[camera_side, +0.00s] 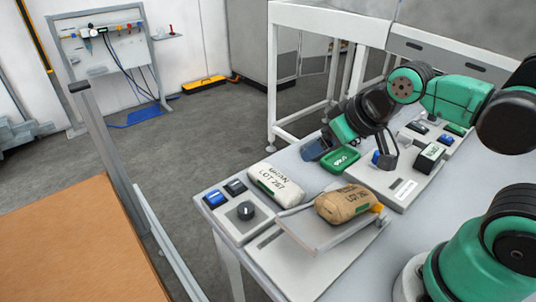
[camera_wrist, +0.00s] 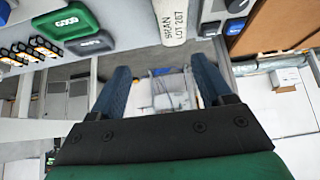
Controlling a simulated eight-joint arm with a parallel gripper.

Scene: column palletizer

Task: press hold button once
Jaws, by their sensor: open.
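No button label reading "hold" is legible to me. In the side view a control panel (camera_side: 226,221) at the table's left corner carries a blue button (camera_side: 214,198), a dark button (camera_side: 236,187) and a black knob (camera_side: 245,210). Two buttons also show at the top right of the wrist view, one of them blue (camera_wrist: 236,27). My gripper (camera_side: 314,150) is above the table's far edge, left of the green GOOD tray (camera_side: 340,161). In the wrist view my gripper (camera_wrist: 160,70) has its blue fingers apart, with nothing between them.
A white bag (camera_side: 275,185) lies behind a tan bag (camera_side: 344,203), which rests on a raised plate (camera_side: 310,235). A grey labelled piece (camera_wrist: 88,43) sits beside the green tray. More small boxes and blue pieces stand on a right-hand board (camera_side: 405,192).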

